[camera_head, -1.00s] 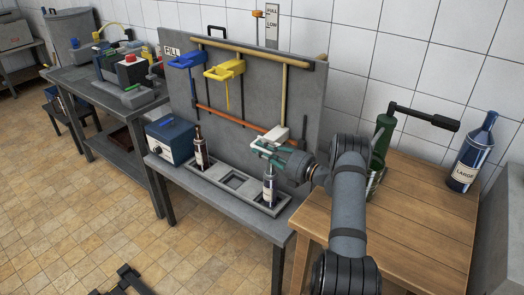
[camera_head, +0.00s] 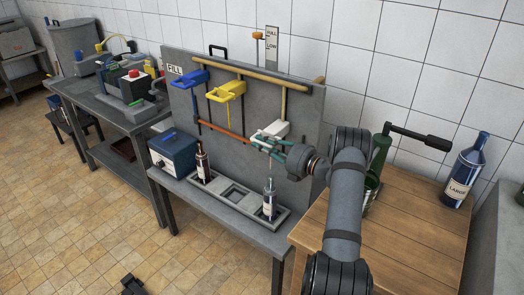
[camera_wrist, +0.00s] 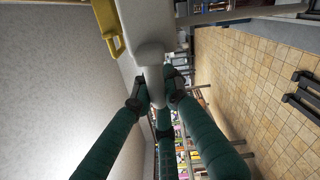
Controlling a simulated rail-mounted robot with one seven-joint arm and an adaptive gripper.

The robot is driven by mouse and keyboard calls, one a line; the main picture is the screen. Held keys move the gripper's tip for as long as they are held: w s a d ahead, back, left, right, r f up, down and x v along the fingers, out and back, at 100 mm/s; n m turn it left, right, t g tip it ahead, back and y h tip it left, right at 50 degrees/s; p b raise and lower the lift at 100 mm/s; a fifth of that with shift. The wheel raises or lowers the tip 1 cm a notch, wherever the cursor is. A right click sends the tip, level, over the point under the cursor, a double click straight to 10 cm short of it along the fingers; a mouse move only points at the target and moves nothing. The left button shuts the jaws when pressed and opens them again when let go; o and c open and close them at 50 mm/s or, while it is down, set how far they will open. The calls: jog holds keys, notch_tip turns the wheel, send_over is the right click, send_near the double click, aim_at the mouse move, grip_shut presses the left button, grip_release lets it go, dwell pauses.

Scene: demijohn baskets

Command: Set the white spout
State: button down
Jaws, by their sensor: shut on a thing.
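The white spout (camera_head: 274,130) is a pale block in front of the grey fill panel, at the lower end of the right-hand post. It also shows close up in the wrist view (camera_wrist: 152,58), with its rounded nozzle pointing toward my fingers. My gripper (camera_head: 264,143) has its teal fingers closed around that nozzle; they show in the wrist view too (camera_wrist: 158,98). A labelled bottle (camera_head: 269,204) stands upright in the right recess of the tray, below the gripper, with a gap between them.
A blue spout (camera_head: 188,78) and a yellow spout (camera_head: 228,91) hang left on the panel (camera_head: 300,110). A dark bottle (camera_head: 203,163) stands in the tray's left end; the middle recess is empty. A wooden table (camera_head: 405,225) with a large blue bottle (camera_head: 465,168) is at right.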

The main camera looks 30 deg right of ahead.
notch_tip(320, 180, up, 12)
jog(key=p, duration=0.6)
jog(key=shift+f, duration=0.25)
jog(key=shift+w, duration=0.1)
jog(key=c, duration=2)
grip_release()
jog(key=shift+r, duration=0.15)
jog(key=shift+o, duration=1.2)
jog(key=v, duration=1.2)
jog(key=shift+f, duration=0.2)
